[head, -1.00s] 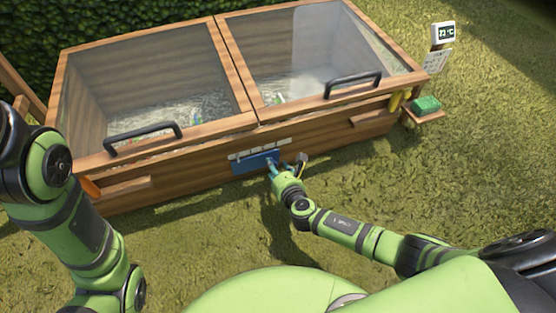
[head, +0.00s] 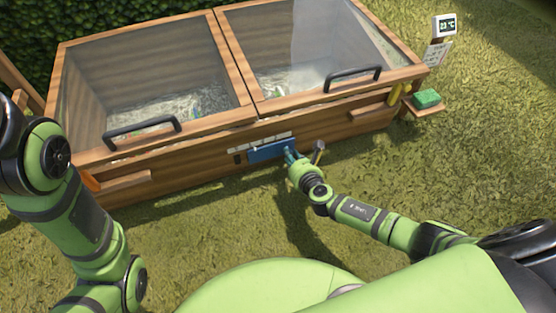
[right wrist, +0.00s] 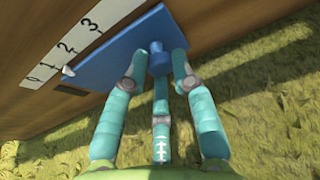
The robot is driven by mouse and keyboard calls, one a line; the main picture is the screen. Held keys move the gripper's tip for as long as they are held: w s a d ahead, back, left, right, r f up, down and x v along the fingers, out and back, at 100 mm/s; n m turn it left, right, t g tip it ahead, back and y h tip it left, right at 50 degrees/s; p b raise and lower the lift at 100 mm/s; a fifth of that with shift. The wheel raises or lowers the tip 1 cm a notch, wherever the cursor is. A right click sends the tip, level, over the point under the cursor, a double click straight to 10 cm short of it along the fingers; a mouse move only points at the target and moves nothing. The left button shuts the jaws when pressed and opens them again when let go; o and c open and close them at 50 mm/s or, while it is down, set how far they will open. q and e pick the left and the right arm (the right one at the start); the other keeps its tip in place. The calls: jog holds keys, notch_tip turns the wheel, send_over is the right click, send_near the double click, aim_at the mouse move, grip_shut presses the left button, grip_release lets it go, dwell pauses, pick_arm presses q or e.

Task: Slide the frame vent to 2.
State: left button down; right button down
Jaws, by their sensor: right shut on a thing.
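The frame vent is a blue sliding plate (head: 268,151) on the front wooden face of the cold frame, also seen in the right wrist view (right wrist: 115,55). It has a round blue knob (right wrist: 157,58). Above it runs a white number scale (right wrist: 70,45) marked 0, 1, 2, 3. A small white pointer (right wrist: 68,70) at the plate's left edge stands close to the 1. A dark slot (right wrist: 72,91) shows left of the plate. My right gripper (head: 291,155) is shut on the knob, its fingers around it. My left gripper is out of view.
The cold frame's two glass lids (head: 150,85) are shut, each with a black handle (head: 353,79). A green sponge (head: 426,98) lies on a small side shelf at right, below a display (head: 444,26). Grass in front is clear.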

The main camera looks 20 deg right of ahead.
aim_at(294, 147)
jog(key=d, duration=0.3)
jog(key=shift+f, duration=0.2)
jog(key=c, duration=1)
grip_release()
jog(key=shift+a, duration=0.1)
jog(key=shift+s+r, duration=0.15)
jog(key=shift+s, duration=0.1)
jog(key=v, duration=1.1)
jog(key=shift+s+r, duration=0.15)
jog(key=shift+s, duration=0.1)
